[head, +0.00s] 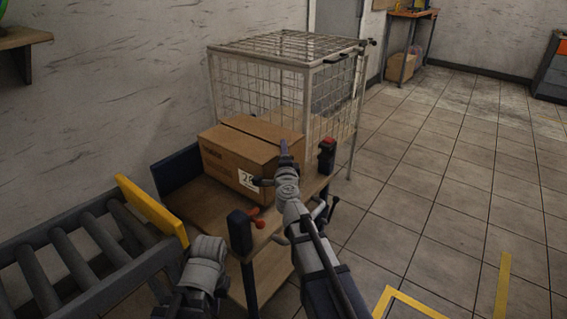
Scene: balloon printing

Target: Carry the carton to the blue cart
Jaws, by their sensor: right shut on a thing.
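The carton (226,160) is a closed brown cardboard box with a white label. It rests on or just above the wooden deck of a cart (199,195) with a dark blue end panel and dark posts. My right gripper (273,166) is at the carton's right corner near the label. It is shut on the carton, with one finger by the top edge and one by the label. My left gripper (205,252) is low beside the cart's near post and the roller conveyor. Its fingers cannot be made out.
A roller conveyor (88,240) with a yellow end stop (152,210) is at the left. A wire cage (262,92) stands behind the carton. A workbench (411,14) is at the back. The tiled floor (440,190) to the right is clear, with yellow markings.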

